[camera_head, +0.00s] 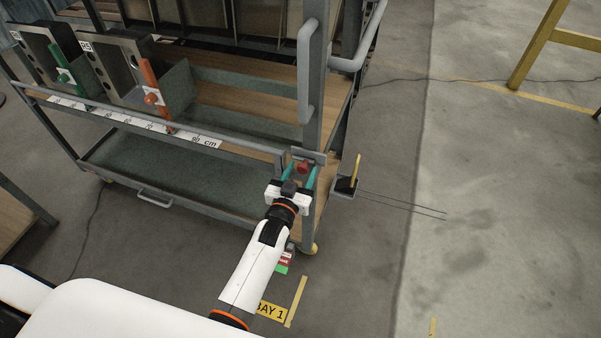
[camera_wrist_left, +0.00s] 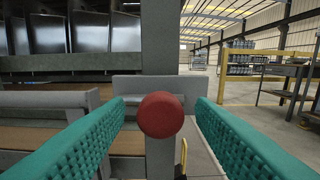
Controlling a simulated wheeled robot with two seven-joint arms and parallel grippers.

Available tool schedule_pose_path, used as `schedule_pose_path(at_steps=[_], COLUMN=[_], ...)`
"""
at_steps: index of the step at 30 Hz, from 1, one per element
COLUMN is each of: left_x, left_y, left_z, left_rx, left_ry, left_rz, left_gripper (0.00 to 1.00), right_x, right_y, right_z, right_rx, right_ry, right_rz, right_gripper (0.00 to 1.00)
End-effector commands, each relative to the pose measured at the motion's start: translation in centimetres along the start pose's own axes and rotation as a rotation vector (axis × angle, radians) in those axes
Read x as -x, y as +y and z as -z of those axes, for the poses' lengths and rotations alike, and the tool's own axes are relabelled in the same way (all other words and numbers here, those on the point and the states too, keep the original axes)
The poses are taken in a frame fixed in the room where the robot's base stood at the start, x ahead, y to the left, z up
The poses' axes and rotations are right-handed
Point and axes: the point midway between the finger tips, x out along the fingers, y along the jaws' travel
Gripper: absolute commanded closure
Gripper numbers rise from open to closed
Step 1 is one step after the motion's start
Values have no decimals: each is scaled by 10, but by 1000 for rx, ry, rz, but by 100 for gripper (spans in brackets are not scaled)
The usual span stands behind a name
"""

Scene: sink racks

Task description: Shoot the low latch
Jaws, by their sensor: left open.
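A red round knob (camera_head: 302,166) sits low on the cart's near right corner post, in front of a grey plate (camera_head: 312,156). In the left wrist view the red knob (camera_wrist_left: 160,115) is in the middle, on a grey upright bar. My left gripper (camera_head: 299,173) is open, with its teal fingers on either side of the knob. In the left wrist view the gripper (camera_wrist_left: 160,128) shows gaps between both fingers and the knob. Whether the knob lies fully between the fingertips in depth is hard to tell. My right gripper is not in view.
The cart's front rail (camera_head: 245,150) runs left of my gripper, and a bent tube handle (camera_head: 306,75) stands above it. A small bracket with a yellow lever (camera_head: 356,168) sticks out right of the post.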

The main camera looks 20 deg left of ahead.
Motion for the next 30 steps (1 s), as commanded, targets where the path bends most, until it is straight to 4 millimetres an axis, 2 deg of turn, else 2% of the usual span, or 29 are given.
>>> schedule_pose_path(at_steps=[7,8,15,17,22,27,30], left_x=[-1,-1,0,0,0,0,0], left_y=[0,0,0,0,4,31,39], left_z=[0,0,0,0,0,0,0], left_rx=[0,0,0,0,-2,-5,-3], left_ry=[1,1,1,1,1,2,2], left_rz=[0,0,0,0,0,1,0], left_gripper=[50,53,93,100,100,100,100], right_x=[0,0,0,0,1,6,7], right_y=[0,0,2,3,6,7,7], right_z=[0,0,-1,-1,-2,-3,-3], right_rx=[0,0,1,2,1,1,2], right_ry=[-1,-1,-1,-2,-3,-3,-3], right_rz=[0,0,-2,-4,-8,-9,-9], right_gripper=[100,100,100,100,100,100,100])
